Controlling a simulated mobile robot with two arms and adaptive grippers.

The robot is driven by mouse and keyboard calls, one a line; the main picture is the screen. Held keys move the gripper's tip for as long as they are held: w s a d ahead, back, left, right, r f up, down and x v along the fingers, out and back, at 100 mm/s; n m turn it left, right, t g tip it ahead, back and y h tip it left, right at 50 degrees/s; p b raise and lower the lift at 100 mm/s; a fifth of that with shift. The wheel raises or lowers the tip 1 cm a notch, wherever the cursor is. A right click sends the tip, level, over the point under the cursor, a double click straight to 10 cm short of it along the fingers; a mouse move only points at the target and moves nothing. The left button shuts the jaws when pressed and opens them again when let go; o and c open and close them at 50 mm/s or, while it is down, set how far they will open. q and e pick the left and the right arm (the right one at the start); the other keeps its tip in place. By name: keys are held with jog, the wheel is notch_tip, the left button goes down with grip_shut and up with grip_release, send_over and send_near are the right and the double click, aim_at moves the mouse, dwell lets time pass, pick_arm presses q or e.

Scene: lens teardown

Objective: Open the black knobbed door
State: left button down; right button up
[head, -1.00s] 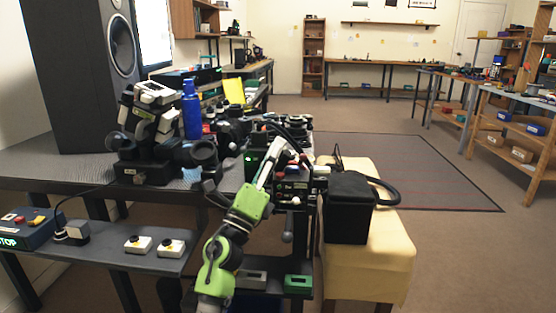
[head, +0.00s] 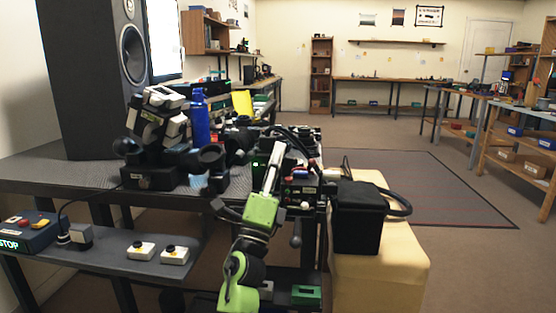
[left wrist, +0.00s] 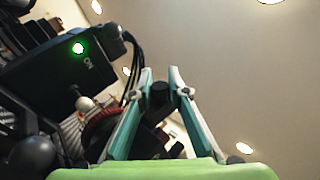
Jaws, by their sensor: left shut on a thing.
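My left gripper (head: 284,144) reaches up from the bottom of the head view on a green arm, in among dark equipment at the bench's right end. In the left wrist view its fingertips (left wrist: 161,86) close around a small black knob (left wrist: 159,93). The door behind the knob is not clearly visible, and I cannot tell whether it is open. A black box with a lit green light (left wrist: 60,62) is at the upper left of the wrist view. My right gripper is not in view.
A black case (head: 357,228) sits on a yellow-covered stand right of my arm. A blue bottle (head: 200,121) and black equipment stand on the bench to the left. A lower shelf (head: 115,262) holds small button boxes. Open floor with a dark mat (head: 410,185) lies to the right.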

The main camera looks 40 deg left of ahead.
pick_arm(q)
jog(key=shift+f, duration=0.1)
jog(key=c, duration=2.2)
grip_release()
jog(key=shift+v, duration=3.75)
